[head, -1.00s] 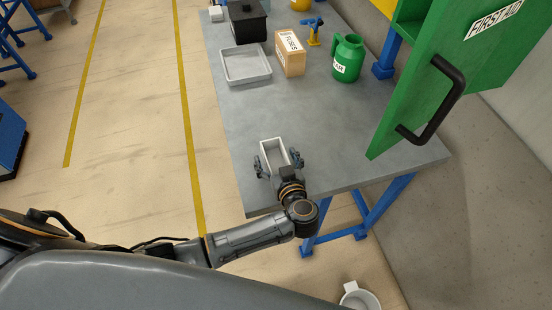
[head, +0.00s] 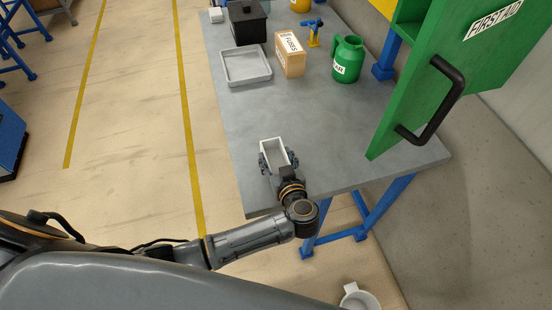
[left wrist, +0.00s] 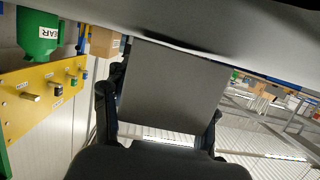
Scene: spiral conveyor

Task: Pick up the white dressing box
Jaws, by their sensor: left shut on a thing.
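The white dressing box (head: 273,146) is an open-topped rectangular box near the front edge of the grey table in the head view. My left gripper (head: 278,160) is shut on it, one finger on each side. In the left wrist view, the box (left wrist: 175,90) shows as a plain grey, shaded panel between the two fingers of my left gripper (left wrist: 160,112). No label shows on it. Whether it touches the table is hard to tell. My right gripper is not in view.
On the table (head: 335,130) stand a grey tray (head: 247,81), a fuses box (head: 290,69), a green jug (head: 347,60) and a black box (head: 247,27). The green first aid cabinet door (head: 420,90) with its black handle hangs at the right. The table's middle is clear.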

